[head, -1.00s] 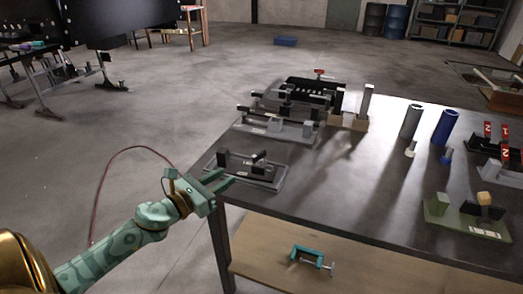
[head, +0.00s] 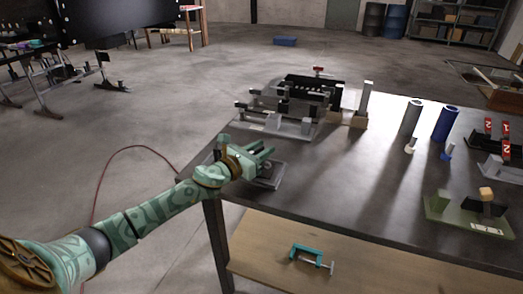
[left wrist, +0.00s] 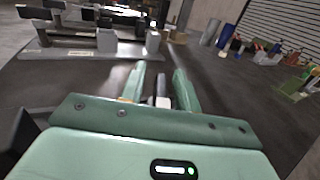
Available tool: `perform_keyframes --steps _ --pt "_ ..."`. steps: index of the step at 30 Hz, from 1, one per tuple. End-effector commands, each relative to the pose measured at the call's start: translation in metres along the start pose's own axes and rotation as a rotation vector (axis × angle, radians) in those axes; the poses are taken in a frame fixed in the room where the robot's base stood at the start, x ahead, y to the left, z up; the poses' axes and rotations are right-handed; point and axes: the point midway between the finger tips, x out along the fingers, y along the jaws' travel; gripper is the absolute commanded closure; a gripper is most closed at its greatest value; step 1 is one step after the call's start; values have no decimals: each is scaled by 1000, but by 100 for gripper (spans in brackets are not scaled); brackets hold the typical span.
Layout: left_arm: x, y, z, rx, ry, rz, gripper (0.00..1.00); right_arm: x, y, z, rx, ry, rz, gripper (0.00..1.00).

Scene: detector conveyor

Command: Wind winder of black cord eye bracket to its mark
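A low fixture on a grey base plate (head: 267,183) sits at the near left corner of the dark table. My left gripper (head: 266,158) is over it and hides most of its top, so I cannot make out a winder or a mark. In the left wrist view my two green fingers (left wrist: 161,76) stand apart, with a small pale and dark part (left wrist: 161,101) visible between them. I cannot tell whether they touch it. I cannot tell for sure which fixture is the black cord eye bracket. My right gripper is not in view.
Behind stands another grey-based fixture (head: 285,131), then a black rack (head: 322,91) and a grey post (head: 367,98). Grey (head: 412,118) and blue (head: 445,124) cylinders and a green fixture (head: 464,211) stand to the right. The middle tabletop is clear.

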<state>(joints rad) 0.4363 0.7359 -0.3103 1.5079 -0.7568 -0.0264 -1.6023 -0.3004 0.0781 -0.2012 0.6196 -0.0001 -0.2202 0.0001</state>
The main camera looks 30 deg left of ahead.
Motion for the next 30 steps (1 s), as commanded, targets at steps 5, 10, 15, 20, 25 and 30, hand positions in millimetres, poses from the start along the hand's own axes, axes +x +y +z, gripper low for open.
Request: perform_keyframes --steps 5,10,15,20,25,30 --pt "0 0 0 0 0 0 68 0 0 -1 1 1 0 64" --pt "0 0 0 -1 0 0 100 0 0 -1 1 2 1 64" --pt "0 0 0 -1 0 1 100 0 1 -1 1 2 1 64" --pt "0 0 1 -3 0 22 100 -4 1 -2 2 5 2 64" --pt "-1 0 3 -3 -1 93 100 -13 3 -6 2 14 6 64" --pt "-1 2 4 -5 -2 216 100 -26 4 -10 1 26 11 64"
